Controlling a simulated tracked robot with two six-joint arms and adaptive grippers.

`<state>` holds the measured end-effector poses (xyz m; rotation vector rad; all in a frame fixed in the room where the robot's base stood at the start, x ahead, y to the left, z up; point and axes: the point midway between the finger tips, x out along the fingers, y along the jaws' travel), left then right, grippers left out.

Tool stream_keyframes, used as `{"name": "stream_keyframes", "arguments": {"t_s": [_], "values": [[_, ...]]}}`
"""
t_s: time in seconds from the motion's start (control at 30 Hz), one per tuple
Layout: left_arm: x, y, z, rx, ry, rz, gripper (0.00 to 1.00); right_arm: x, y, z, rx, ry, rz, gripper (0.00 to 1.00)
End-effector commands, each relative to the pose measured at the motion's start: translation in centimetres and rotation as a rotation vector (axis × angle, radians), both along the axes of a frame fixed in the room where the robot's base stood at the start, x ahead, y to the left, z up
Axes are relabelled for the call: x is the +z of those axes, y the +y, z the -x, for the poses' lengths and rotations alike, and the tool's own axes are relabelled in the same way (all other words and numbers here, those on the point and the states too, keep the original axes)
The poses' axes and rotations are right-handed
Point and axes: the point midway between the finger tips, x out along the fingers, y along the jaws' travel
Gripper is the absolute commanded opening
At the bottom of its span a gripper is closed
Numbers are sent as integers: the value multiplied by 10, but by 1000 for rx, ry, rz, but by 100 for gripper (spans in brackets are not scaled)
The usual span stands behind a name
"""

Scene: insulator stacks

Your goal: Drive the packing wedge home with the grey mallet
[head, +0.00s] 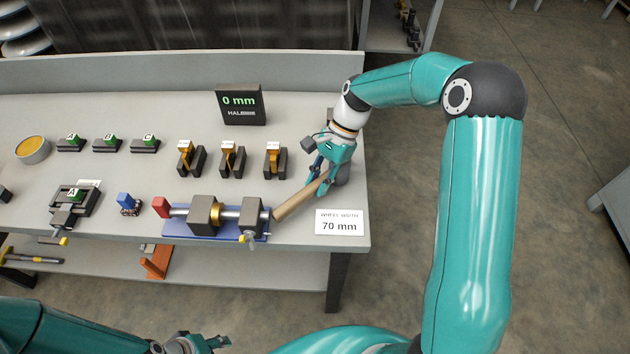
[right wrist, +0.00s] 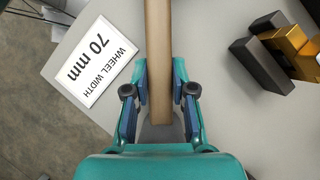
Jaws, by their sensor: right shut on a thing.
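My right gripper (head: 322,178) is shut on the wooden handle (head: 298,201) of a mallet, above the bench's right end. In the right wrist view, the handle (right wrist: 158,55) runs up from between the fingers (right wrist: 158,100). A grey part (right wrist: 160,132), seemingly the mallet head, shows at its near end; it also shows beside the gripper in the head view (head: 342,175). Whether it touches the bench is unclear. A red block (head: 160,207) sits at the left end of the blue-based fixture (head: 180,228); I cannot tell whether it is the wedge. My left gripper (head: 212,343) is low, its jaws unclear.
The handle's far end is close to the fixture's right grey block (head: 251,216). A "70 mm" card (head: 339,222) lies at the bench's front right. Grey stands with yellow pieces (head: 273,160) are behind. A display reads 0 mm (head: 240,104).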

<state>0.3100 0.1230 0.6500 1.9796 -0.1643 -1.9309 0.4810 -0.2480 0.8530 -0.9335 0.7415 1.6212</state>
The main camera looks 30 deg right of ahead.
Motion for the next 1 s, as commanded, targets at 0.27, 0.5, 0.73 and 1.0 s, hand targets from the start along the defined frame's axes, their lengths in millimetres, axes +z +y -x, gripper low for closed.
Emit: {"name": "stream_keyframes", "arguments": {"t_s": [0.27, 0.5, 0.73, 1.0], "values": [[1, 0, 0, 0, 0, 0, 40, 1, 0, -1, 0, -1, 0, 0], [5, 0, 0, 0, 0, 0, 40, 2, -4, -7, -1, -2, 1, 0], [8, 0, 0, 0, 0, 0, 40, 1, -7, -13, 1, 0, 0, 0], [13, 0, 0, 0, 0, 0, 40, 1, -11, -20, 2, -1, 0, 0]]}}
